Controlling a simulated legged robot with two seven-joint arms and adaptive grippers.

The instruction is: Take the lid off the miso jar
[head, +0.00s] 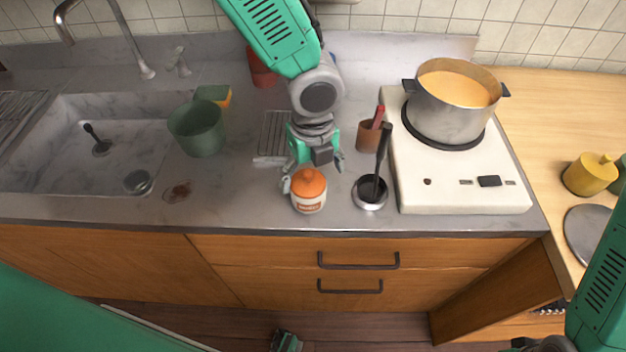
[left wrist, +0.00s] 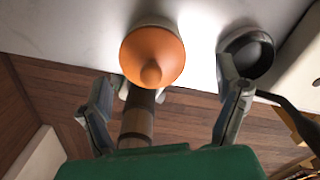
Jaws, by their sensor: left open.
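The miso jar (head: 309,204) is a small white jar standing on the grey counter near its front edge. Its orange lid (head: 309,182), with a round knob, is on top. My left gripper (head: 315,164) is open and empty, just above and behind the lid, fingers pointing down. In the left wrist view the lid (left wrist: 152,50) lies between the spread fingertips of the left gripper (left wrist: 166,75), nearer the left-hand finger, with no contact visible. The lid hides most of the jar there. My right arm is at the lower right of the head view; its gripper is not clearly visible.
The stove (head: 460,200) with a pot (head: 447,118) is further right. A brown utensil cup (head: 368,137) stands behind. A green container (head: 196,131) stands left. Counter left of the jar is mostly clear.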

